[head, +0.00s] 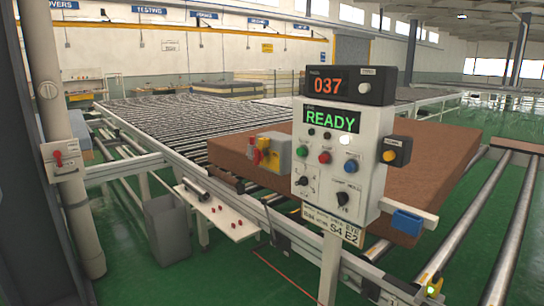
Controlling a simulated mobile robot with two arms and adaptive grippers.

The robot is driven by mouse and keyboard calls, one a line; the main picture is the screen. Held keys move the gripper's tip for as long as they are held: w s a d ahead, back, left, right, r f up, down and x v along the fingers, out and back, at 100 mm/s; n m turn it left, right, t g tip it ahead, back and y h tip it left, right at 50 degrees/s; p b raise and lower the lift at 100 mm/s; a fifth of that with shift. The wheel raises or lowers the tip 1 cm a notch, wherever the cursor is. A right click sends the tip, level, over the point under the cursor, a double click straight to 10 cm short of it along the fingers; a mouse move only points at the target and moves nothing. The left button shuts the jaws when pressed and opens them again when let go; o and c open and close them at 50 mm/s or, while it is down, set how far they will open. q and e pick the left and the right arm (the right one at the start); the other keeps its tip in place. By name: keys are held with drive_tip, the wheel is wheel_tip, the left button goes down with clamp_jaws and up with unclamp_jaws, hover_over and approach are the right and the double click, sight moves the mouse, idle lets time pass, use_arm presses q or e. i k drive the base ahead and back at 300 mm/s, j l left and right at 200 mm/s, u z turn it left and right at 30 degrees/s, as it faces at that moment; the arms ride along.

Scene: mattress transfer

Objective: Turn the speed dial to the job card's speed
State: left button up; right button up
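A grey control panel (365,150) stands on a post in the middle of the head view. Two black dials sit low on its face: a left dial (303,181) and a right dial (343,198). Their labels and pointer settings are too small to read surely, so I cannot tell which is the speed dial. A card (332,224) below the panel reads "S4" and "E2" in large print; its smaller print is unclear. A green screen (331,121) reads "READY". A red display (330,86) above reads "037". Neither of my grippers is in view.
Green (302,150), red (324,157) and blue (349,167) buttons sit above the dials. A brown mattress (430,150) lies behind on the roller conveyor (150,120). A shelf (218,212) holds small red pieces.

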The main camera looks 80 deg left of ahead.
sight(304, 181)
drive_tip(key=u, duration=2)
